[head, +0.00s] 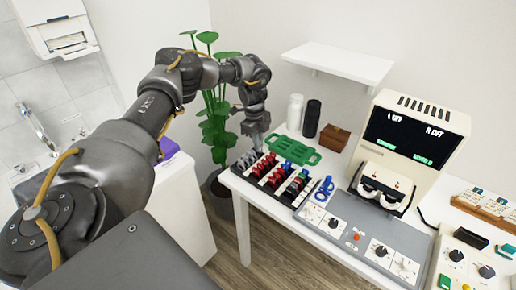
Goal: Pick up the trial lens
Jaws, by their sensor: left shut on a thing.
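A black lens case (287,202) stands at the left end of the white table, with rows of grey, red and blue trial lenses. My left gripper (257,148) reaches down from above to the back left of the case, at the grey row. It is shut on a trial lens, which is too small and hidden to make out. A blue ring-shaped lens piece (324,189) stands to the right of the case. My right gripper is not in view.
A green tray (293,150) lies just behind the case. White (294,112) and black (311,118) cylinders and a brown box (334,138) stand behind. A grey control panel (345,228) and a beige tester (416,135) fill the right. A plant (217,128) stands beyond the table's left edge.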

